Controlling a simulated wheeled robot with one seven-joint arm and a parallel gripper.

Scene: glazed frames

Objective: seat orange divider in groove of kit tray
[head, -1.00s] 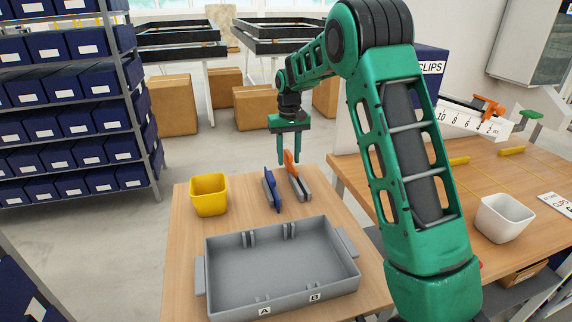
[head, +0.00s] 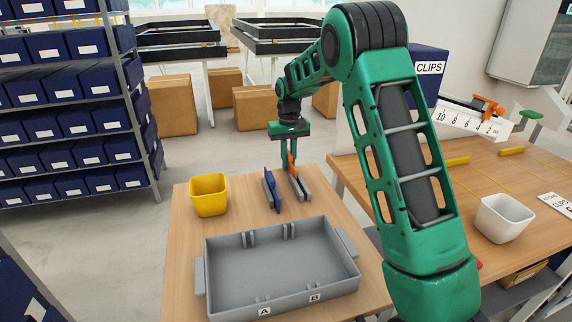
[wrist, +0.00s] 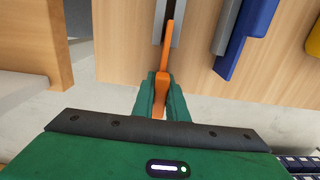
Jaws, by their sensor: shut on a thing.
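My gripper (head: 289,158) is shut on the orange divider (head: 292,167), near the far edge of the table. In the wrist view the orange divider (wrist: 164,66) shows between the two green fingers (wrist: 162,95). Its lower part stands in a grey slotted holder (head: 303,189), which shows in the wrist view too (wrist: 176,28). The grey kit tray (head: 282,270) lies nearer, its floor bare. Its far wall has two pairs of groove ribs; its near wall bears labels A and B. Whether the divider is clear of its holder cannot be told.
A blue divider (head: 271,189) stands in another grey holder just left of the orange one. A yellow bin (head: 209,195) stands at the table's left. A white bin (head: 504,217) is on the right-hand table. Wood between holders and tray is clear.

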